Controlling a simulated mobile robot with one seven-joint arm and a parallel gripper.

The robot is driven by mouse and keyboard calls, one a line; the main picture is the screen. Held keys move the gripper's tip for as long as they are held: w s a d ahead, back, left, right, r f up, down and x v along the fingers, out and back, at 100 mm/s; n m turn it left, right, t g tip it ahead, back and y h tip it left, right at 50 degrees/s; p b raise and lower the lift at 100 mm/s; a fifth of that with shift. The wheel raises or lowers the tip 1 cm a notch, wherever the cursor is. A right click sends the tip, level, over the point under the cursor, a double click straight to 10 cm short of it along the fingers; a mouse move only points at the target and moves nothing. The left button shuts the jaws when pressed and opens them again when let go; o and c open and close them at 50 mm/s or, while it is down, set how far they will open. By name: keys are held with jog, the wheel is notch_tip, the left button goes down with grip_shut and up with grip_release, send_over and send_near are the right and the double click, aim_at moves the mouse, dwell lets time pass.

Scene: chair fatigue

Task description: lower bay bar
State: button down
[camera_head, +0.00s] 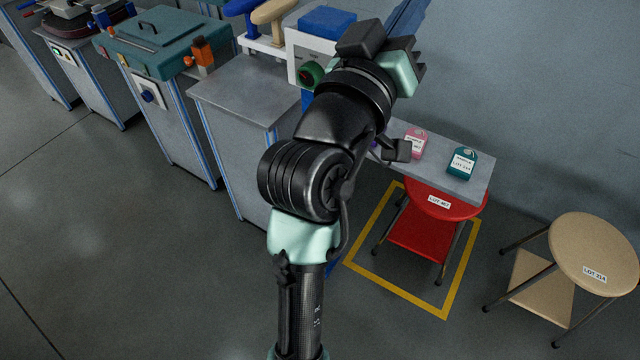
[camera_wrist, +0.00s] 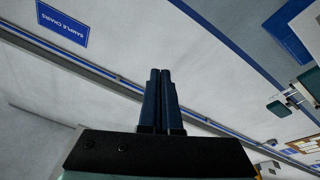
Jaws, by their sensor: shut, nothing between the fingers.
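My gripper (camera_head: 408,16) is raised at the top of the head view, with its dark blue fingers up against the grey wall. In the wrist view its two fingers (camera_wrist: 160,88) lie side by side, shut and empty. A yellow-outlined floor bay (camera_head: 398,291) holds a red stool (camera_head: 412,236) labelled LOT 467 or similar, partly under a grey shelf. I cannot make out a bay bar for certain. A small black piece (camera_head: 398,150) shows beside my arm at the shelf's left end; what it belongs to is unclear. My arm hides the area behind it.
A pink tag block (camera_head: 416,143) and a teal one (camera_head: 462,163) stand on the grey shelf (camera_head: 477,187). A tan stool (camera_head: 593,250) stands outside the bay, right. Machine cabinets (camera_head: 170,125) line the left. A blue SAMPLE CHAIRS sign (camera_wrist: 62,24) is on the wall. Front-left floor is clear.

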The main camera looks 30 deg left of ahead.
jog(key=s+a+f+n+g+b, duration=0.1)
jog(key=a+f+n+b, duration=0.3)
jog(key=f, duration=1.2)
jog(key=s+a+f+n+g+y+b, duration=0.1)
jog(key=s+a+f+n+b, duration=0.2)
jog(key=a+f+b, duration=0.4)
jog(key=s+a+f+n+y+b, duration=0.1)
jog(key=s+a+f+n+b, duration=0.2)
jog(key=f, duration=2.1)
jog(key=a+n+b, duration=0.2)
jog(key=a+b, duration=0.1)
jog(key=b, duration=0.1)
jog(key=shift+f+n+g, duration=0.3)
jog(key=shift+n+g, duration=0.1)
jog(key=shift+a, duration=0.1)
jog(key=w+b, duration=0.3)
jog(key=w, duration=0.7)
jog(key=d, duration=0.1)
jog(key=s+d, duration=0.1)
jog(key=d, duration=0.1)
jog(key=shift+f, duration=0.1)
jog(key=shift+d, duration=0.1)
